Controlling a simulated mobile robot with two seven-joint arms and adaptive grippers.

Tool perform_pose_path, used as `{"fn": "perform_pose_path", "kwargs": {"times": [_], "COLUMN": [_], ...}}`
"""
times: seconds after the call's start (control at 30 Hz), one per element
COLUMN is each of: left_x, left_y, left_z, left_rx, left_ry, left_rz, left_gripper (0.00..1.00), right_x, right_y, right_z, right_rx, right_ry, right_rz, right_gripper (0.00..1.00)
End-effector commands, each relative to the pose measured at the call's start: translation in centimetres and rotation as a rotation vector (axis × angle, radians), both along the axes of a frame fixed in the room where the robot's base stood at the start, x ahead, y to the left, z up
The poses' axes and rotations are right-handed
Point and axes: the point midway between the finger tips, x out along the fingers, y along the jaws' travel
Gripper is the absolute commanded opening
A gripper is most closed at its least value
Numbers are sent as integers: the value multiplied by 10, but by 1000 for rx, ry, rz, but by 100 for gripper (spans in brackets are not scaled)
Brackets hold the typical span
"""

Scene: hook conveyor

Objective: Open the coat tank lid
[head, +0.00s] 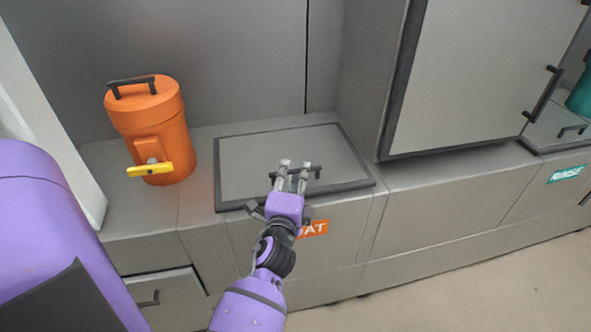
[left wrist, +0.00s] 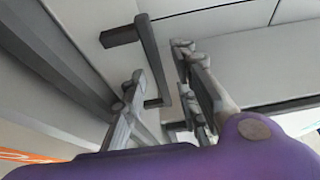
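The coat tank lid (head: 250,165) is a grey panel with a dark rim, lying shut on the counter above an orange label (head: 316,229) that reads "AT" where it shows. Its dark bar handle (head: 317,171) is near the front edge and also shows in the left wrist view (left wrist: 152,62). My left gripper (head: 295,164) is over the handle, fingers apart. In the left wrist view the left gripper (left wrist: 158,66) has a finger on each side of the bar; contact is not clear. My right gripper is not in view.
An orange drum (head: 150,130) with a yellow tap stands left of the lid. A grey cabinet (head: 470,70) with a dark-edged door rises to the right. A teal "RINSE" label (head: 566,174) is on the far-right front. A drawer (head: 165,300) is at lower left.

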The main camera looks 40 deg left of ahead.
Motion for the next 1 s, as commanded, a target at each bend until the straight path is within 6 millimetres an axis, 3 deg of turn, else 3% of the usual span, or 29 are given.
{"fn": "perform_pose_path", "kwargs": {"times": [0.2, 0.47, 0.7, 1.0], "left_x": [17, 18, 18, 18], "left_y": [8, 9, 9, 9], "left_z": [0, -1, -1, -1], "left_rx": [-1, -2, -3, -1], "left_ry": [0, 0, 1, 2], "left_rz": [0, 0, 0, 0], "left_gripper": [28, 28, 0, 0], "right_x": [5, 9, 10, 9], "right_y": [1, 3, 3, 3], "right_z": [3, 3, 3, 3], "right_rx": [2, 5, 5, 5], "right_ry": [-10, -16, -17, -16], "right_rz": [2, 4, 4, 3], "right_gripper": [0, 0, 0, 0]}}
